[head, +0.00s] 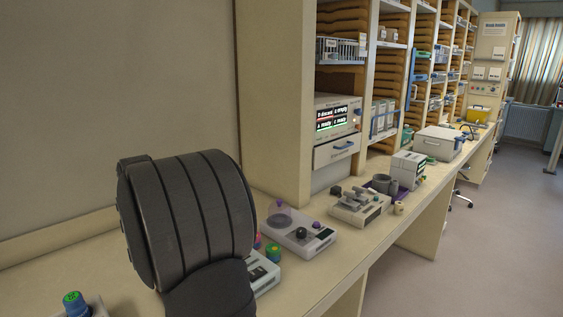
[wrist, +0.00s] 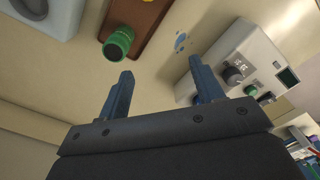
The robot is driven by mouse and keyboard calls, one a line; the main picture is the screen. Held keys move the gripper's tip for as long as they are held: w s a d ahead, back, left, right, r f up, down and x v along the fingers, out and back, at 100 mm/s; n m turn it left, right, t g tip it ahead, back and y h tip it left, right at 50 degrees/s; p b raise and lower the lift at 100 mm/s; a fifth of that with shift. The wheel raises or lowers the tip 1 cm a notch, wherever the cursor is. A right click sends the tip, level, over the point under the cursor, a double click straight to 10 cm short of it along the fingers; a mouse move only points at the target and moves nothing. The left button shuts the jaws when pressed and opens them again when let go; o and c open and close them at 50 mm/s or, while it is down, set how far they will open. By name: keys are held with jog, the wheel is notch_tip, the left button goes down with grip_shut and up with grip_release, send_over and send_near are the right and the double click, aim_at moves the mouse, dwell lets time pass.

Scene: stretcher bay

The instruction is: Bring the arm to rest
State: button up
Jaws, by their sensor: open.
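In the wrist view my gripper (wrist: 155,85) is open, its two blue-grey fingers spread wide with nothing between them. It hangs over the counter (wrist: 160,72), whose beige surface shows past the fingertips. In the head view a dark ribbed part of my arm fills the left middle, and my fingers do not show.
A device with a clear dome (head: 297,232), a device with metal parts (head: 358,207) and a grey box (head: 437,143) stand along the counter. Shelves (head: 340,49) and a display unit (head: 337,118) rise behind. A green-capped item (head: 73,303) is at lower left.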

jog(key=s+a, duration=0.6)
jog(key=a, duration=0.6)
jog(key=s+a, duration=0.7)
jog(key=a, duration=0.5)
jog(key=shift+r, duration=0.1)
